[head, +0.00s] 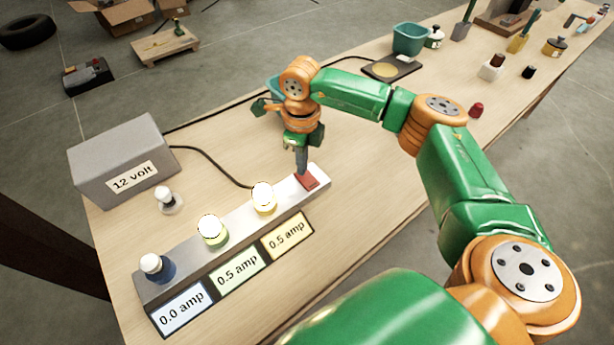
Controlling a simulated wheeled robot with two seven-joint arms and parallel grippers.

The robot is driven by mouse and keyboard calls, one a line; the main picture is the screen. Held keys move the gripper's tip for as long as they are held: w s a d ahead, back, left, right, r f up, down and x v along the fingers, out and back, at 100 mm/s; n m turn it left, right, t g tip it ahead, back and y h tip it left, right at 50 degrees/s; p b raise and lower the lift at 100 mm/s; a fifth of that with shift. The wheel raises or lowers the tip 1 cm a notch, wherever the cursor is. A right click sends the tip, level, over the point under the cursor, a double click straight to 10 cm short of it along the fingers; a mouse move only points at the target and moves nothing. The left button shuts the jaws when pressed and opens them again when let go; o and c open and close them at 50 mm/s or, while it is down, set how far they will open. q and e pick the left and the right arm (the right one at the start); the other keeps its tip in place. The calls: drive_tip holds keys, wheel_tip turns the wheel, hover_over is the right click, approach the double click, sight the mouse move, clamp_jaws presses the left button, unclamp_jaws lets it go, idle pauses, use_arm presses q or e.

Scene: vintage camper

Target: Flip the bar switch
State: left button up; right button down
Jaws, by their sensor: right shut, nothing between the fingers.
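The bar (236,222) is a long light-grey strip on the wooden bench, with a red switch (308,180) at its right end. Three bulbs stand along it: a blue-based bulb (153,266) that looks unlit, and a green-based bulb (212,230) and a yellow-based bulb (263,197) that glow. Labels in front read 0.0 amp, 0.5 amp and 0.5 amp. My right gripper (302,170) points down, shut and empty, with its tips at the red switch. I cannot tell whether they touch it. My left gripper is not in view.
A grey 12 volt box (122,160) stands at the bench's left end, with black cables leading off. A loose bulb (165,198) stands between box and bar. A teal container (410,38) and several small items sit farther along the bench.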

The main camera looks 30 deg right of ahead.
drive_tip(key=shift+f, duration=0.35)
wheel_tip(320, 180, up, 7)
drive_tip(key=p, duration=0.5)
drive_tip(key=shift+r, duration=0.15)
idle(0.3)
